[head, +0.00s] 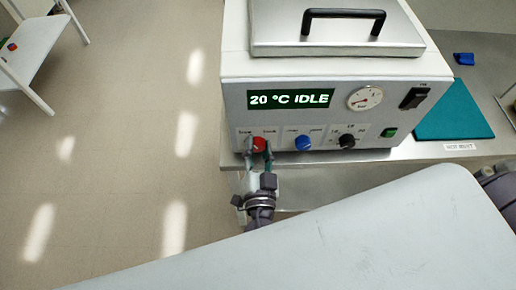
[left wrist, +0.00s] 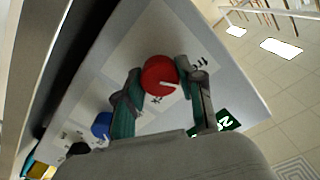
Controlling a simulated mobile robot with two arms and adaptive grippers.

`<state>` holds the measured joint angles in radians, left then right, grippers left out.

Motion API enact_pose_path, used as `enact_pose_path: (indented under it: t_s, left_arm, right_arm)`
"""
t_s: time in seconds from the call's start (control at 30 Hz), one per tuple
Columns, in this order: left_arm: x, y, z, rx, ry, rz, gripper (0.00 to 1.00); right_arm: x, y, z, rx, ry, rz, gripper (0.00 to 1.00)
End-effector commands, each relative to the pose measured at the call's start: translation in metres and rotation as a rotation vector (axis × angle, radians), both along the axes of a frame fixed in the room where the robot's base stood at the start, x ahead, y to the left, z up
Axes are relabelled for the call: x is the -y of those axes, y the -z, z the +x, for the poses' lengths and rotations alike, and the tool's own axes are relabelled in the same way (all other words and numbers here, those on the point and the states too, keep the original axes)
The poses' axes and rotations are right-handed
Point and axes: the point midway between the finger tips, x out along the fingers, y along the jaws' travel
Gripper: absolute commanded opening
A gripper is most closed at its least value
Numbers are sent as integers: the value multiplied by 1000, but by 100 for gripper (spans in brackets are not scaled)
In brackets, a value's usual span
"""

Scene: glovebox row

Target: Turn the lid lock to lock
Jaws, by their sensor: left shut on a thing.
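The lid lock is a red knob (head: 259,144) at the lower left of the machine's front panel. It also shows in the left wrist view (left wrist: 159,76), with a white pointer mark on its face. My left gripper (head: 257,150) is at the knob, with one finger on each side, shut on it. The same fingers show in the left wrist view (left wrist: 163,95). The machine's metal lid (head: 335,40) with a black handle is down on top. My right gripper is not in view; a dark part of my arm shows at the right edge.
A blue knob (head: 303,143) and a black knob (head: 346,141) sit to the right of the red one. The display (head: 290,99) reads 20 °C IDLE. A gauge (head: 365,99), a black switch (head: 414,98) and a green button (head: 389,132) are further right. A teal mat (head: 455,112) lies on the bench.

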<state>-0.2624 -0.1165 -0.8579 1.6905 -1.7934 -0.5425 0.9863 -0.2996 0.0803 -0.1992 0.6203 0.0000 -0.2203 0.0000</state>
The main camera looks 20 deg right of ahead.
Motion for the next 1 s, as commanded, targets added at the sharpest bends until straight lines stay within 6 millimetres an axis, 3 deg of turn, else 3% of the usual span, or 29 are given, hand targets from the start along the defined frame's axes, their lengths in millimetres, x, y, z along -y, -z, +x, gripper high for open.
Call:
enact_pose_path:
  t_s: [0.4, 1.0]
  left_arm:
    - [1, 1, -1, 110, 3, 380, 3]
    - [1, 1, -1, 266, 3, 925, 3]
  right_arm:
    - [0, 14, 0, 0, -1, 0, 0]
    - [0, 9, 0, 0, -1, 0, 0]
